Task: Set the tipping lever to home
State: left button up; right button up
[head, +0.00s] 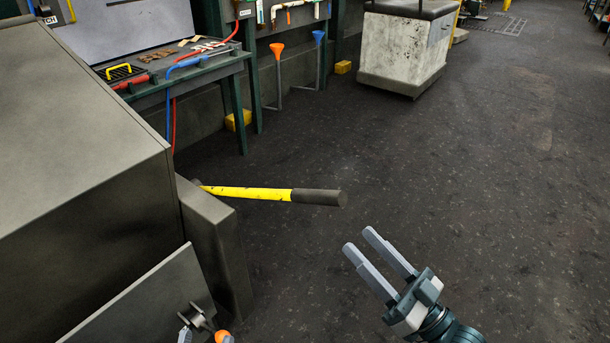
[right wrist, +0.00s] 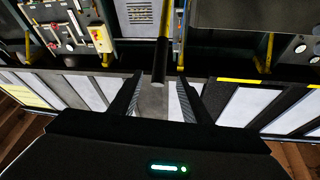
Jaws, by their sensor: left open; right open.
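The tipping lever (head: 245,192) is a yellow bar with a dark grip (head: 318,197). It sticks out nearly level to the right from the side of a grey machine housing. My right gripper (head: 360,241) is open and empty, in front of and to the right of the grip end, apart from it. In the right wrist view the dark grip (right wrist: 159,66) lines up between the two open fingers (right wrist: 160,80). My left gripper (head: 206,337) shows only its fingertips at the bottom edge, beside an orange knob (head: 222,336); the rest is cut off.
The grey machine housing (head: 75,130) fills the left, with a tilted metal plate (head: 150,305) below. A workbench (head: 190,75) with tools and hoses stands behind. A pale cabinet (head: 400,50) stands at the back. The dark floor (head: 470,170) to the right is clear.

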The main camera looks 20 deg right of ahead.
jog(key=x, duration=1.7)
jog(key=shift+w+a+r, duration=0.1)
jog(key=shift+a+r, duration=0.05)
grip_shut()
